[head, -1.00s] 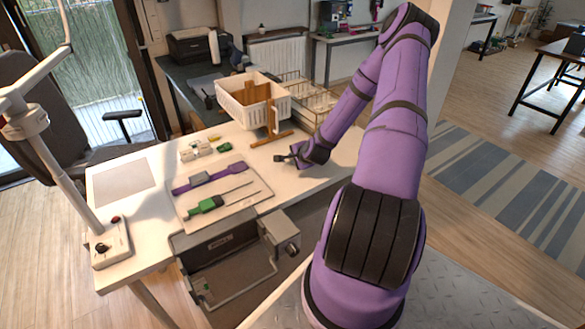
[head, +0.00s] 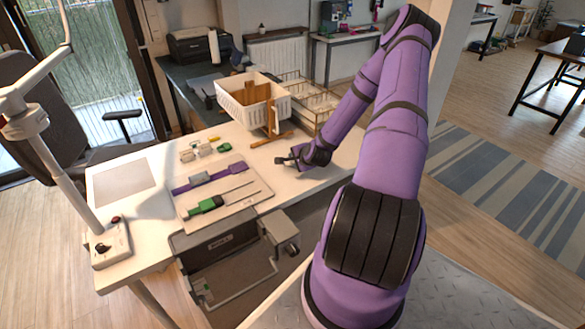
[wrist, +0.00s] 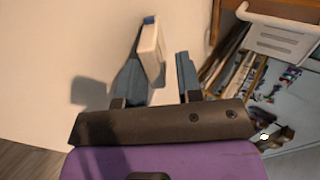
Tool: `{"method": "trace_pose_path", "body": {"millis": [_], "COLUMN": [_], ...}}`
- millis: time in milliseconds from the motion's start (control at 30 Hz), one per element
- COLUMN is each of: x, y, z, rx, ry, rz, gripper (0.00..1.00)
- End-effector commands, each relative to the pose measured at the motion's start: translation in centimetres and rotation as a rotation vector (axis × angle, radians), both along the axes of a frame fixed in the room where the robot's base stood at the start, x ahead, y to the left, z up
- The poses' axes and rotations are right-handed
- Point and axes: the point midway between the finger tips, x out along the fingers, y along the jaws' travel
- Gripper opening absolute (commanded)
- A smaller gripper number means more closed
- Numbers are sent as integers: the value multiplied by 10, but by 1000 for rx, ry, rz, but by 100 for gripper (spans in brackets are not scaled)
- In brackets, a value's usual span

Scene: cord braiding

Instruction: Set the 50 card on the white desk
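My gripper (head: 291,159) is low over the right part of the white desk (head: 322,179). In the wrist view its two fingers (wrist: 163,80) stand apart. A pale flat piece with a blue end (wrist: 150,45) shows beside the inner side of the left finger, with a gap to the right finger. I cannot tell whether it is the 50 card or whether it touches the finger. No number is readable in either view. The bare desk also shows in the wrist view (wrist: 45,70), with a finger's shadow on it.
A white basket (head: 252,108) and a wire rack (head: 310,101) stand at the desk's back. A wooden piece (head: 270,140) lies before the basket. A board (head: 237,205) holds green and purple tools. Small blocks (head: 197,151) lie behind it. A control box (head: 110,243) sits at front left.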

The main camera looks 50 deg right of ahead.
Motion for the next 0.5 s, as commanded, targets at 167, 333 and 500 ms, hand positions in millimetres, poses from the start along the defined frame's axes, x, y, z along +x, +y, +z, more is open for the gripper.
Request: {"method": "trace_pose_path", "body": {"millis": [167,333,500], "x": [-15,-27,-40], "y": [4,8,11], "z": [13,24,35], "rx": [-1,-1,0], "ry": [0,0,1], "rz": [-1,-1,-1], "gripper": [33,33,33]}}
